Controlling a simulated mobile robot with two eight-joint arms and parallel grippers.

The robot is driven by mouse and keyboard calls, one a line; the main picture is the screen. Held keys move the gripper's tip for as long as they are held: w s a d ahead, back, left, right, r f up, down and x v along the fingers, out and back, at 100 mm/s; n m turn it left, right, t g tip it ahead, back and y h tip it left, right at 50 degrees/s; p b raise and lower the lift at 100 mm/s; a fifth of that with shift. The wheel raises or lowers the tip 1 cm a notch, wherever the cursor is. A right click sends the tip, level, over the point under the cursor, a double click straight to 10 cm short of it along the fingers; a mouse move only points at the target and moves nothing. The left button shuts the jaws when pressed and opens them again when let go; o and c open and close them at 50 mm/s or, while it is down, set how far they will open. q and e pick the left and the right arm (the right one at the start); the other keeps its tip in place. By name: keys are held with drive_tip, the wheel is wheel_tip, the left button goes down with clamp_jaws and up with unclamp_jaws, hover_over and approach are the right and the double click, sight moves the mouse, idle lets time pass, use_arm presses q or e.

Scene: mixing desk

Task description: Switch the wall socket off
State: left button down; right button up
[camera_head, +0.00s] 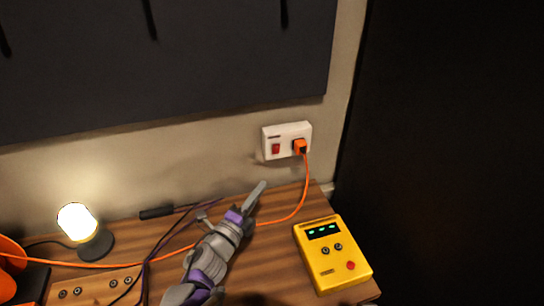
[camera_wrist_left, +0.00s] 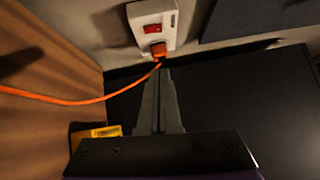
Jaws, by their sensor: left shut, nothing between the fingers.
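The white wall socket (camera_head: 287,140) is on the wall above the desk's right part. It has a red switch (camera_head: 276,148) on its left and an orange plug (camera_head: 299,146) in its right. In the left wrist view the socket (camera_wrist_left: 170,20) is at the top, with the red switch (camera_wrist_left: 152,29) above the orange plug (camera_wrist_left: 158,50). My left gripper (camera_head: 262,186) is shut and empty, below and left of the socket, apart from it. Its fingers (camera_wrist_left: 160,74) point toward the socket in the left wrist view. My right gripper is not in view.
An orange cable (camera_head: 300,200) runs from the plug across the wooden desk (camera_head: 270,240). A yellow device (camera_head: 333,255) sits at the desk's right end. A lit lamp (camera_head: 78,222) stands at the left. A dark panel (camera_head: 160,60) hangs above.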

use_arm(q)
drive_tip(key=p, duration=0.2)
approach(278, 147)
drive_tip(key=w+d, duration=0.1)
drive_tip(key=d, duration=0.3)
drive_tip(key=w, duration=0.3)
drive_tip(key=w+a, duration=0.1)
drive_tip(key=shift+w+r, duration=0.15)
drive_tip(key=shift+r, duration=0.1)
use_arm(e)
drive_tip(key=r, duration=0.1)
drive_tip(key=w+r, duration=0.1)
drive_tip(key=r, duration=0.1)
use_arm(q)
drive_tip(key=shift+w+a+r, duration=0.1)
drive_tip(key=shift+w, duration=0.1)
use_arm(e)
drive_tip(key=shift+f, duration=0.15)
